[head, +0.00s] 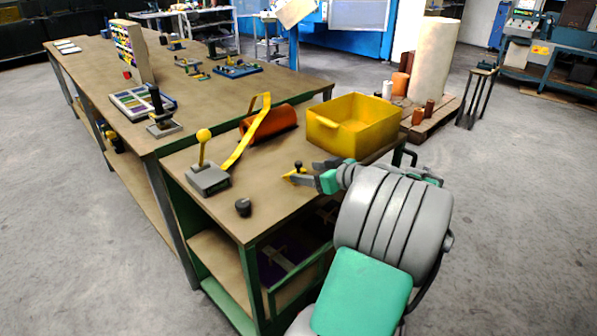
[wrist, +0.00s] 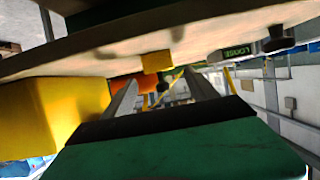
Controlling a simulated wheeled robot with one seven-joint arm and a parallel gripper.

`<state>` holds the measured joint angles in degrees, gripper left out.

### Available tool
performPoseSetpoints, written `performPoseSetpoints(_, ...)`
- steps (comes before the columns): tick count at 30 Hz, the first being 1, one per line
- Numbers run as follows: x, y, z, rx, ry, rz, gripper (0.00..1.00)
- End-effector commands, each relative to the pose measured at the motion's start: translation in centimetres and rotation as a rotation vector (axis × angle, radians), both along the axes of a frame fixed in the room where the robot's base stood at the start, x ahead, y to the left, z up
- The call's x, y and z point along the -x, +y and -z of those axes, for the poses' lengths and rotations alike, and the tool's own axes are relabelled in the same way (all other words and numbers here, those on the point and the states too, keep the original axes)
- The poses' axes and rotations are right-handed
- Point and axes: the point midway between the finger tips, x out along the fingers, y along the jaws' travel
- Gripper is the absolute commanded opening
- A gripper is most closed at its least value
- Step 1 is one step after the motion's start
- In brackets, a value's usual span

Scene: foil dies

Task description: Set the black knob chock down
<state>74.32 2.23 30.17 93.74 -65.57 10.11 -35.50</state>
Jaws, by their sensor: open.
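The chock is a small yellow block (head: 289,176) with a black knob (head: 298,164), near the front right of the bench top. In the wrist view, which is upside down, the yellow block (wrist: 157,61) appears to rest against the bench surface, with its dark knob (wrist: 162,87) pointing away from it. My gripper (head: 303,172) is open, low over the bench, with its fingers towards the chock. In the wrist view the knob lies between the two fingers (wrist: 162,98). Whether either finger touches it I cannot tell.
A yellow bin (head: 352,125) stands close behind my gripper. An orange roll (head: 268,124) with a yellow strip (head: 247,138) lies farther back.

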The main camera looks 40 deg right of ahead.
Motion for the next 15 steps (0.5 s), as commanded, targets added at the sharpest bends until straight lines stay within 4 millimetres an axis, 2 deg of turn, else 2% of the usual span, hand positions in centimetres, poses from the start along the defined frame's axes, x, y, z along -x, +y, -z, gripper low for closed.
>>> performPoseSetpoints(3, 3.0, -0.3, -1.3, 0.002, -0.001, 0.006, 0.67)
performPoseSetpoints(6, 4.8, -0.3, -2.0, 0.002, 0.000, 0.005, 0.67)
performPoseSetpoints(10, 6.1, -0.2, -2.5, 0.001, 0.000, 0.002, 0.67)
performPoseSetpoints(15, 6.3, -0.1, -2.6, 0.001, 0.000, -0.001, 0.67)
